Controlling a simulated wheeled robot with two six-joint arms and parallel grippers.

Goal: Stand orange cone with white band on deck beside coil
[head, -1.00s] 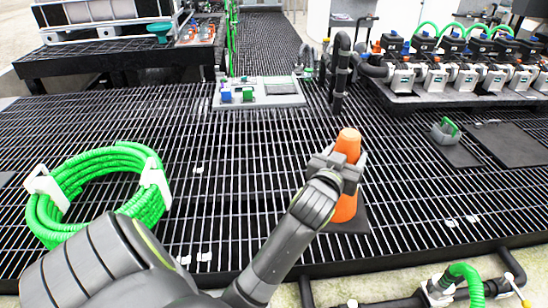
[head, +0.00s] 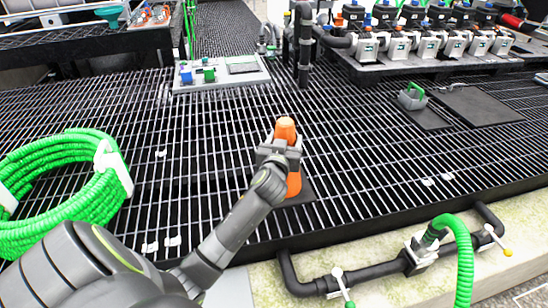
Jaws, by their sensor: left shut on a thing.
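The orange cone (head: 285,130) stands roughly upright near the middle of the head view, with a dark square base at the black grated deck (head: 370,200). My left gripper (head: 280,150) is shut on it around its middle. The gripper hides the middle of the cone, so its white band does not show clearly. I cannot tell whether the base touches the deck. The green hose coil (head: 85,207), with white straps, lies on the deck at the left edge, well apart from the cone. My right gripper is not in view.
A grey panel (head: 222,78) with blue and green blocks lies on the deck behind. A pump manifold (head: 430,50) stands at the back right. A small grey-green item (head: 412,97) sits on a dark mat. Pipework (head: 375,272) runs along the front edge. Grating between coil and cone is mostly clear.

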